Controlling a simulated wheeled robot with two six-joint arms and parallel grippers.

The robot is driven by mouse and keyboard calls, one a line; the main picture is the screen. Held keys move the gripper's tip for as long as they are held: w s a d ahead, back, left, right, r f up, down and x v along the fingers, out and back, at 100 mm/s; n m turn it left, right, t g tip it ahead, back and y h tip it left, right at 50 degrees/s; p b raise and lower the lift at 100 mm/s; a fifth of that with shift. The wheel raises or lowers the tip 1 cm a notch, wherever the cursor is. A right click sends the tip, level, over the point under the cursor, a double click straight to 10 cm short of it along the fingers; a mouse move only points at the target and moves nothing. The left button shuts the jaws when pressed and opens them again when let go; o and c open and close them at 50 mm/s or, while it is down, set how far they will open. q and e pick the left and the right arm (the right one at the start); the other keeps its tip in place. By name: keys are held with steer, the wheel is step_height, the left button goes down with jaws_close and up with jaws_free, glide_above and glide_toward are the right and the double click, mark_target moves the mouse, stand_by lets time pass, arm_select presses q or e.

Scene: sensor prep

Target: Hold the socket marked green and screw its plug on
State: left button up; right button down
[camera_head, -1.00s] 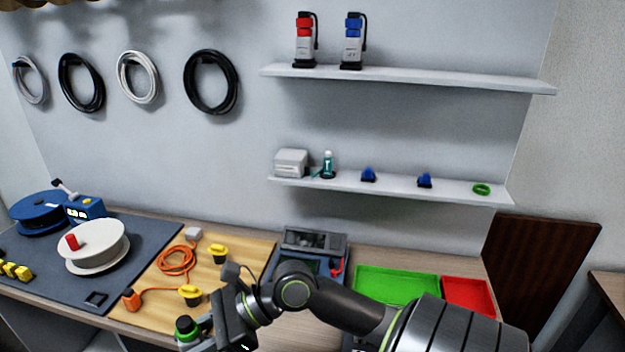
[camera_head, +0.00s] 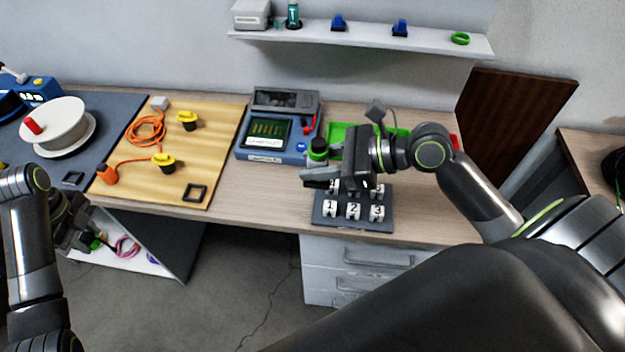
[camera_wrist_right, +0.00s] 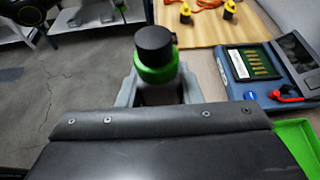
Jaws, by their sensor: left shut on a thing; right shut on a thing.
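A connector with a black top and a green ring (camera_head: 318,149) is held upright in my right gripper (camera_head: 318,176), above the worktable. In the right wrist view the connector (camera_wrist_right: 155,58) stands between the grey fingers (camera_wrist_right: 150,88), its lower part hidden by them. My left gripper (camera_head: 88,238) is at the lower left, in front of the table and below its top. It is shut on a small part with green on it (camera_head: 97,240), mostly hidden. The two held parts are far apart. I cannot tell from their shapes which is socket and which plug.
A wooden board (camera_head: 212,150) carries yellow-topped connectors (camera_head: 163,160) and an orange cable (camera_head: 148,130). A blue tester (camera_head: 270,145) stands right of it. A numbered rack (camera_head: 353,212) lies under my right gripper. A green tray (camera_head: 337,133) is behind. Pink and purple coils lie on a shelf below.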

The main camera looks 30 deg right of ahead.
arm_select(q)
steer(key=shift+w+d, duration=0.15)
steer(key=shift+d, duration=0.2)
arm_select(e)
steer(key=shift+s+d, duration=0.15)
steer(key=shift+d, duration=0.1)
arm_select(q)
steer(key=shift+a, duration=0.1)
arm_select(e)
steer(key=shift+a, duration=0.1)
arm_select(q)
steer(key=shift+f, duration=0.15)
steer(key=shift+f+b, duration=0.25)
steer(key=shift+b, duration=0.1)
arm_select(e)
steer(key=w+a+f+m+t+h, duration=0.3)
steer(key=w+f, duration=0.4)
steer(key=w, duration=0.4)
steer(key=shift+a+m+h, duration=0.4)
steer(key=shift+a+m, duration=0.2)
steer(key=shift+a, duration=0.25)
arm_select(q)
steer(key=shift+f+b, duration=0.35)
steer(key=shift+b, duration=0.05)
arm_select(e)
steer(key=shift+f, duration=3.15)
